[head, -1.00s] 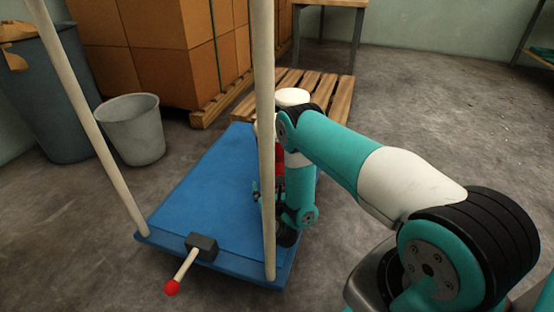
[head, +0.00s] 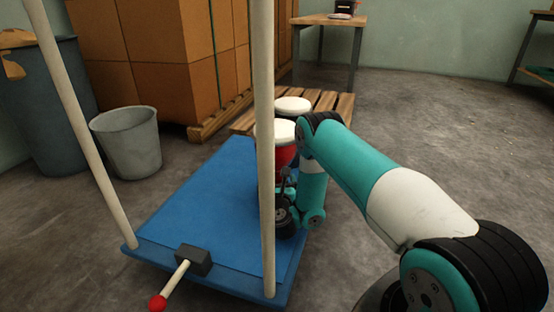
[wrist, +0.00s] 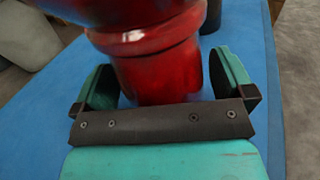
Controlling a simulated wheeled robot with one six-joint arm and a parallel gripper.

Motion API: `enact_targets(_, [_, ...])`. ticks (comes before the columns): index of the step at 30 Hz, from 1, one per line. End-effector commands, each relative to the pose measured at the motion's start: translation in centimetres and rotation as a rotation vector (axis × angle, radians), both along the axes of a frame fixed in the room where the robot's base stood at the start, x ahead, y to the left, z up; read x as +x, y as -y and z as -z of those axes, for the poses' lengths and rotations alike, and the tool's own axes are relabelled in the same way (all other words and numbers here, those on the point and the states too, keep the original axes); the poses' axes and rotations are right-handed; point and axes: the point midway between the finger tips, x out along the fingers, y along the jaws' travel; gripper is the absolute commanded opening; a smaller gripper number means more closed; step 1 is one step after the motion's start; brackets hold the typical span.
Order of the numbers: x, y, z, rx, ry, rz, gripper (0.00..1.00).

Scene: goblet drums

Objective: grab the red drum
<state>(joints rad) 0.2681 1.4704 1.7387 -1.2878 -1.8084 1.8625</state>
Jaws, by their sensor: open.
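The red drum (head: 285,155) stands upright on the blue cart deck (head: 200,195), with a white top. A pole and my arm hide part of it in the head view. In the wrist view its glossy red waist and lower body (wrist: 155,72) fill the space between my fingers. My gripper (wrist: 166,66) is open, one finger on each side of the drum, with a visible gap at the right finger. In the head view my gripper (head: 287,180) is low against the drum's near side, partly hidden.
Another white-topped drum (head: 293,104) stands behind the red one. Two cream poles, the nearer one (head: 264,150), rise from the cart's near end. A grey bin (head: 128,142), stacked boxes (head: 165,65) and a wooden pallet (head: 325,100) surround the cart. Floor at right is clear.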

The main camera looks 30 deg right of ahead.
Motion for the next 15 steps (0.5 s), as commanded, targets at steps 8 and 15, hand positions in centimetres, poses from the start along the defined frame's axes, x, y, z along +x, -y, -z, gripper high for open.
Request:
enact_targets(8, [-0.02, 0.0, -0.04, -0.001, 0.0, 0.0, 0.68])
enact_targets(15, [0.02, 0.01, -0.14, -0.001, 0.002, 0.001, 0.37])
